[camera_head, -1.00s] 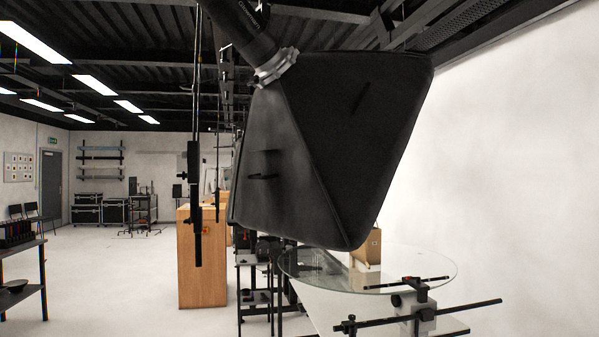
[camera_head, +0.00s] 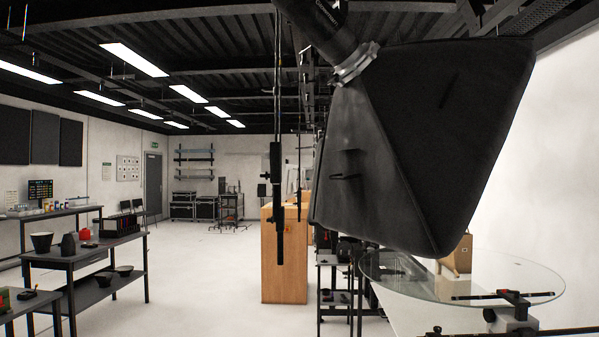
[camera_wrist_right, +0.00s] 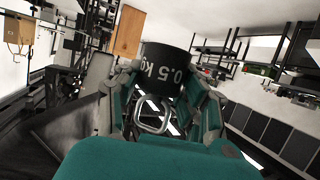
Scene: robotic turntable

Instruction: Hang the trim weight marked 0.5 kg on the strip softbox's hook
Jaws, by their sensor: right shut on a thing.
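The trim weight (camera_wrist_right: 165,68) is a black cylinder with white "0.5 kg" lettering and a metal loop. In the right wrist view my right gripper (camera_wrist_right: 165,88) is shut on it, with a teal finger on each side. A large black softbox (camera_head: 415,145) hangs tilted from a dark arm with a silver collar in the head view. A small dark bar (camera_head: 345,177) shows on its left face; I cannot tell whether it is a hook. Neither gripper shows in the head view, and my left gripper is in no view.
A glass turntable (camera_head: 400,285) with a tan box (camera_head: 457,255) stands below the softbox. A dark vertical pole (camera_head: 277,190) hangs before a wooden crate (camera_head: 285,280). Tables with bowls (camera_head: 75,262) stand at left. The white floor between is clear.

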